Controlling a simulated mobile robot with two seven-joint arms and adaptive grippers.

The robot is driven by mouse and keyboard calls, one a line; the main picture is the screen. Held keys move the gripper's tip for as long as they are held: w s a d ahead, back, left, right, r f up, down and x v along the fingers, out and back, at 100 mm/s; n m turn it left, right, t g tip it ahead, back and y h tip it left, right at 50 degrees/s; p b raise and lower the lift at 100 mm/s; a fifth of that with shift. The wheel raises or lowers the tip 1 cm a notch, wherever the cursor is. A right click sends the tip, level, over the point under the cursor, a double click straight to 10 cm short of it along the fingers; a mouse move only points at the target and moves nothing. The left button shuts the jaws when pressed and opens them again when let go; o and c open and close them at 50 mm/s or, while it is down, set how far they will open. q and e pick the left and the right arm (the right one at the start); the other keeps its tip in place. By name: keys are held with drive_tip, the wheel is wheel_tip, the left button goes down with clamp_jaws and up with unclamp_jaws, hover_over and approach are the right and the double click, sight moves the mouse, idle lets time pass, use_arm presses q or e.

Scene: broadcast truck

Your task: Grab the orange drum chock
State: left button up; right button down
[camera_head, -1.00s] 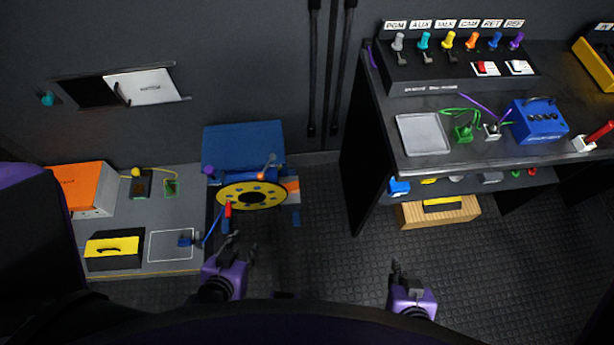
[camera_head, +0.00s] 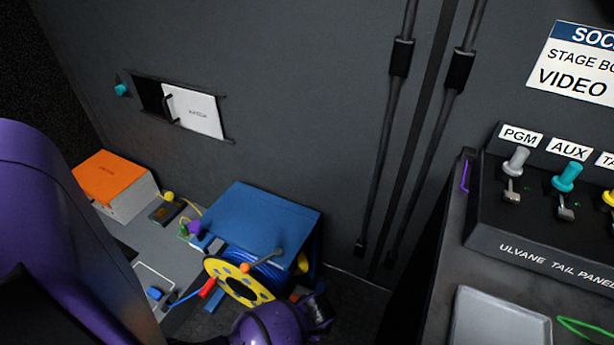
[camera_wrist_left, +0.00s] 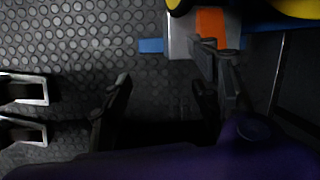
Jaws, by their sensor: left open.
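An orange piece with a pale grey side, which looks like the drum chock (camera_wrist_left: 211,22), is at the top of the left wrist view, beside the drum's yellow flange. In the head view only a small orange patch (camera_head: 294,297) shows low beside the cable drum (camera_head: 238,279), partly hidden by my left arm. My left gripper (camera_wrist_left: 160,68) is open and empty over the dark studded floor; its right finger is close to the orange piece in the picture. I cannot tell whether they touch. My right gripper is out of view.
A blue housing (camera_head: 262,222) covers the drum, and a crank with an orange knob (camera_head: 245,267) sticks out. An orange-topped box (camera_head: 115,185) stands at the left. A desk with a switch panel (camera_head: 550,220) is at the right. Two dark-centred, light-edged shapes (camera_wrist_left: 22,90) lie left in the wrist view.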

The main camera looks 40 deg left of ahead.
use_arm(q)
drive_tip(key=w+a+f+b, duration=0.1)
drive_tip(key=w+b, duration=0.1)
drive_tip(key=w, duration=0.1)
drive_tip(key=w+a+f+m+g+y+b, duration=0.1)
drive_tip(key=w+f+b, duration=0.1)
drive_tip(key=w, duration=0.1)
drive_tip(key=w+a+f+m+b, duration=0.1)
drive_tip(key=w+f+b, duration=0.1)
drive_tip(key=w, duration=0.1)
drive_tip(key=shift+w+a+f+y, duration=0.1)
drive_tip(key=shift+w+a+y, duration=0.05)
drive_tip(key=shift+w+y, duration=0.15)
drive_tip(key=b+x, duration=0.3)
drive_tip(key=x, duration=0.1)
drive_tip(key=shift+a+f, duration=0.2)
drive_tip(key=shift+f, duration=0.1)
drive_tip(key=shift+r, duration=0.1)
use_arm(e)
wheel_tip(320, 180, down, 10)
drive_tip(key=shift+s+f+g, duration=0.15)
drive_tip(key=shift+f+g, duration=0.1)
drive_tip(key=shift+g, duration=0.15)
use_arm(q)
drive_tip(key=shift+c, duration=0.3)
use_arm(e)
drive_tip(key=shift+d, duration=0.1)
use_arm(q)
drive_tip(key=c, duration=1.3)
